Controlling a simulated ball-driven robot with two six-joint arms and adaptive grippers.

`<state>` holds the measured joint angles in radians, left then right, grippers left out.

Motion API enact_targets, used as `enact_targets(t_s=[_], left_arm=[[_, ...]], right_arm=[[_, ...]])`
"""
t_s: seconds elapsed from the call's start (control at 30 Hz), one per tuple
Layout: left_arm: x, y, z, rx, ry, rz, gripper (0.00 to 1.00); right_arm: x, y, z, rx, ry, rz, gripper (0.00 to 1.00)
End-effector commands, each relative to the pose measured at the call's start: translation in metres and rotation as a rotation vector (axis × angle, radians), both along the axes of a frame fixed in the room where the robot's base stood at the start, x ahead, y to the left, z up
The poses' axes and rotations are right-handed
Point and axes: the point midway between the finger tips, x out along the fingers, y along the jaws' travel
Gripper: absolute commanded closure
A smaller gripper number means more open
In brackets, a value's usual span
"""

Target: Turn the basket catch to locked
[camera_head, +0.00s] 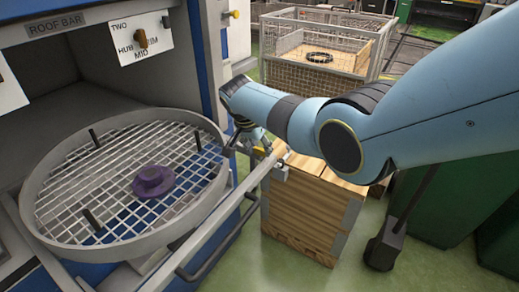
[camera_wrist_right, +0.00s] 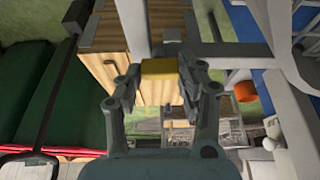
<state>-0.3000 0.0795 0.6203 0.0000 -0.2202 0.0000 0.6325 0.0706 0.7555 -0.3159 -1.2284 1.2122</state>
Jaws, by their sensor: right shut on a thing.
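The round wire basket (camera_head: 50,215) sits at the left in the head view, with a purple flanged part (camera_head: 153,181) lying on its mesh. The basket catch, a small yellow block (camera_head: 259,152), is at the right end of the grey rail (camera_head: 215,210) in front of the basket. My right gripper (camera_head: 262,143) is at this rail end. In the right wrist view the yellow catch (camera_wrist_right: 160,68) sits between the gripper's fingers, which are shut on it. The arm and fingers partly hide the catch in the head view. My left gripper is out of view.
A wooden crate (camera_head: 305,215) stands just beside and below the catch. A black bar handle (camera_head: 215,250) runs along the front. A wire cage (camera_head: 340,25) and green bins (camera_head: 440,210) are farther right.

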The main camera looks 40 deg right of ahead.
Motion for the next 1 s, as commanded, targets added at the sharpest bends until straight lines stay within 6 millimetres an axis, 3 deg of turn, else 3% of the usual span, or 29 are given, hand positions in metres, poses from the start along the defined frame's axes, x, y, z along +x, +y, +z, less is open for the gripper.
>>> enact_targets(t_s=[0.57, 0.6, 0.7, 0.77, 1.0], left_arm=[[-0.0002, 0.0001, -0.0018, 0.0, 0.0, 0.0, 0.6], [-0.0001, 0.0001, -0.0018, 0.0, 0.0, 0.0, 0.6], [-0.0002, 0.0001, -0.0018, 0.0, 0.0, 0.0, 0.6], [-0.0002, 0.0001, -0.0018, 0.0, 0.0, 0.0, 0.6], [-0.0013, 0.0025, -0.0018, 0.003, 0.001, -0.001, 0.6]], right_arm=[[0.0006, 0.0004, 0.0006, 0.002, -0.001, -0.028, 0.94], [0.0006, 0.0004, 0.0006, 0.002, -0.001, -0.028, 0.57], [0.0005, 0.0003, 0.0005, 0.002, -0.001, -0.028, 0.44], [0.0004, 0.0003, 0.0004, 0.001, 0.0, -0.028, 0.38], [0.0002, 0.0005, 0.0005, 0.001, 0.0, -0.028, 0.38]])
